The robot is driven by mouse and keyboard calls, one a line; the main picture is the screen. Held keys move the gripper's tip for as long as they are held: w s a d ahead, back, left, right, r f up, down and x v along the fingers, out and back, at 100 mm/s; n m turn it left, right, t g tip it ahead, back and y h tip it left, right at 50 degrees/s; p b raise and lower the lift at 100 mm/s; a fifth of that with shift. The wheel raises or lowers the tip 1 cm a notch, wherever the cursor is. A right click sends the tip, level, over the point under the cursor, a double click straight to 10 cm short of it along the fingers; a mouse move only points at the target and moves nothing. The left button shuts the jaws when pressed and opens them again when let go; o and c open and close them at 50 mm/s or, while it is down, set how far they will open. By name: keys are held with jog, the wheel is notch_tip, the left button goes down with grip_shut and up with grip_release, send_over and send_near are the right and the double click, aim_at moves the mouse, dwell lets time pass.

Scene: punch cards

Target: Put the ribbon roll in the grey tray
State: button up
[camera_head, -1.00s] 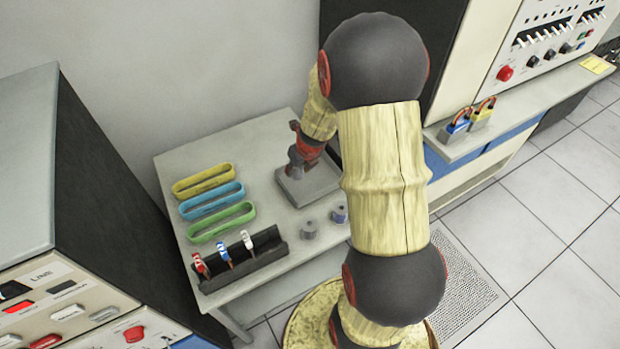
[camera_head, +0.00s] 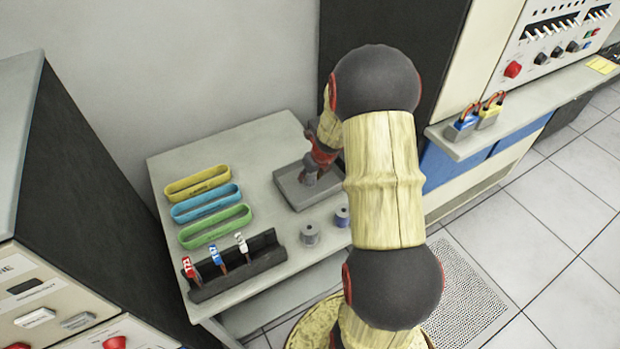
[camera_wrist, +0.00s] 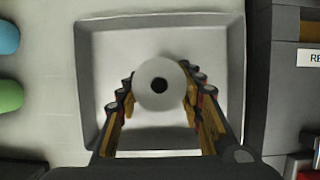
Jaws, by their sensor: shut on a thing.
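The grey tray (camera_head: 291,194) is a shallow square on the table. It fills the middle of the wrist view (camera_wrist: 88,75). My gripper (camera_head: 314,168) is over the tray, pointing down. It is shut on a pale grey ribbon roll (camera_wrist: 160,70), which shows end-on between the fingers with a dark centre hole. In the head view the roll (camera_head: 309,178) is small and partly covered by my gripper. The roll is inside the tray's outline in both views. I cannot tell whether it touches the tray floor.
Two more spools, a grey one (camera_head: 309,234) and a bluish one (camera_head: 342,216), stand in front of the tray. Yellow (camera_head: 197,183), blue (camera_head: 206,203) and green (camera_head: 215,227) oval holders lie to the left. A black rack (camera_head: 237,270) with tagged items sits at the front edge.

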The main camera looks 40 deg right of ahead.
jog(key=o, duration=1.2)
